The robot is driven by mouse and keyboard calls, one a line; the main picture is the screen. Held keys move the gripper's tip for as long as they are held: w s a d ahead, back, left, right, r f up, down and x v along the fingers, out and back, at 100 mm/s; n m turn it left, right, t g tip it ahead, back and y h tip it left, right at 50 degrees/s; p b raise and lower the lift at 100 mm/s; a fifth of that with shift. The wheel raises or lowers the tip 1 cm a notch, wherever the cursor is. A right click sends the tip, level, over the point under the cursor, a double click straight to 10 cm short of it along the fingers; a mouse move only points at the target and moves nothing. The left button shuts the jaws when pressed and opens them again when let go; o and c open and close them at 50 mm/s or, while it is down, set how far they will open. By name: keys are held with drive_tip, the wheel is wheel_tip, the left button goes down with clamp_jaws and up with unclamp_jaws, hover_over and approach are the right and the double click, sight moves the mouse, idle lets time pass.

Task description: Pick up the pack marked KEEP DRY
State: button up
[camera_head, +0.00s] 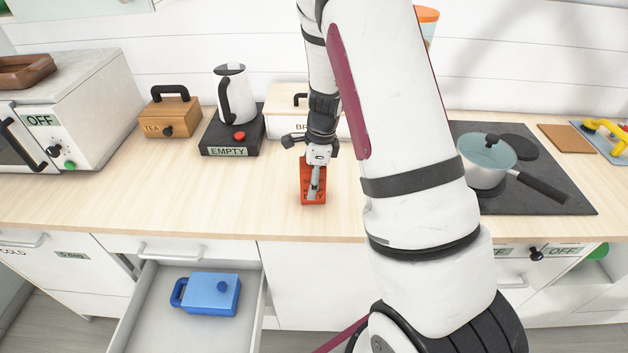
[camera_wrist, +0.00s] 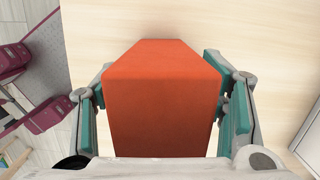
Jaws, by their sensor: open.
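An orange-red pack (camera_head: 306,196) stands on the wooden counter near its front edge, with dark lettering on its front. A finger of my gripper (camera_head: 314,181) covers much of that lettering, so I cannot read it in full. In the wrist view the same orange pack (camera_wrist: 163,85) fills the middle, its face plain. My gripper (camera_wrist: 162,112) is open, with one teal-padded finger on each side of the pack. I cannot tell whether either pad touches it.
A kettle (camera_head: 236,95) on a base marked EMPTY (camera_head: 228,151), a TEA box (camera_head: 172,118) and a white bin (camera_head: 287,100) stand behind left. A pot (camera_head: 484,165) sits on the hob right. Below, an open drawer (camera_head: 149,303) holds a blue container (camera_head: 211,294).

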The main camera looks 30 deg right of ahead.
drive_tip(key=shift+f, duration=0.45)
drive_tip(key=shift+w, duration=0.1)
clamp_jaws()
drive_tip(key=shift+r, duration=0.1)
